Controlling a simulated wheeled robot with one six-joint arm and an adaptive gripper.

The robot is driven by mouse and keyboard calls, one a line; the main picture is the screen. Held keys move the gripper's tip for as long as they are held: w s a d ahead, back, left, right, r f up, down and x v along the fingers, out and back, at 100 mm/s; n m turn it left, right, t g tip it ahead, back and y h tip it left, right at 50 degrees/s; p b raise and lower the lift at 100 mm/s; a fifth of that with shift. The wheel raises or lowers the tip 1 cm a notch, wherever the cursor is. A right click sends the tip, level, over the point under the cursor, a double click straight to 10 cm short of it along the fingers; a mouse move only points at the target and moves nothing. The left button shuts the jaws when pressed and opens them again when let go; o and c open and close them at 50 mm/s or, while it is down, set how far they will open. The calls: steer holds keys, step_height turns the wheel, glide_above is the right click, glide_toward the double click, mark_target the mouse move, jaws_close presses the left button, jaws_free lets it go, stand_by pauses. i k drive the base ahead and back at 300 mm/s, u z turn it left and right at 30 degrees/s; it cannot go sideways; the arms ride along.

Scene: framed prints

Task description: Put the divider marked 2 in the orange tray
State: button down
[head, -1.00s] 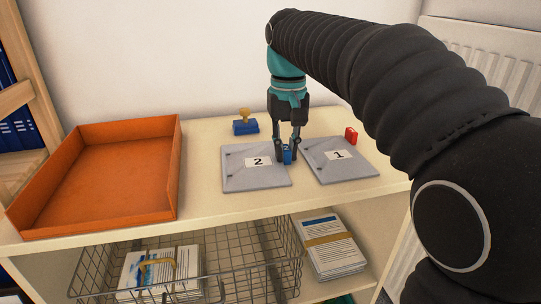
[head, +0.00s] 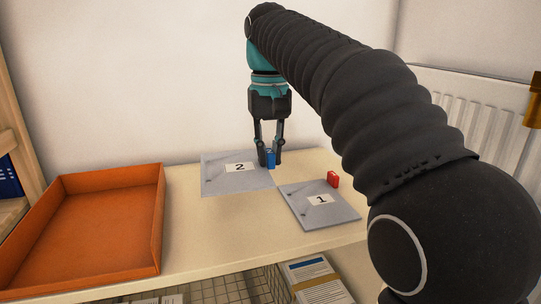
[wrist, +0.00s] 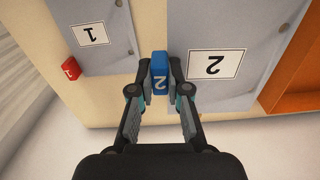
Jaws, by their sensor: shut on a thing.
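The divider marked 2 (head: 225,178) is a flat grey sheet with a white label and a blue tab (head: 270,159) marked 2. My gripper (head: 270,163) is shut on that blue tab. The sheet hangs out flat from it, seemingly raised above the shelf top. In the wrist view the fingers (wrist: 160,80) grip the tab's two sides, and the sheet (wrist: 200,30) stretches away beyond it. The orange tray (head: 85,230) is empty, at the left of the shelf top; its edge shows at the right of the wrist view (wrist: 295,80).
The divider marked 1 (head: 312,214), grey with a red tab (head: 333,179), lies on the shelf top at the right. Below are a wire basket (head: 225,290) and a stack of papers (head: 318,283). A radiator (head: 460,110) is at the right. Shelf top between tray and divider 1 is clear.

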mark_target(101, 227)
steer(key=z, duration=0.05)
steer(key=i, duration=0.15)
steer(key=u, duration=0.75)
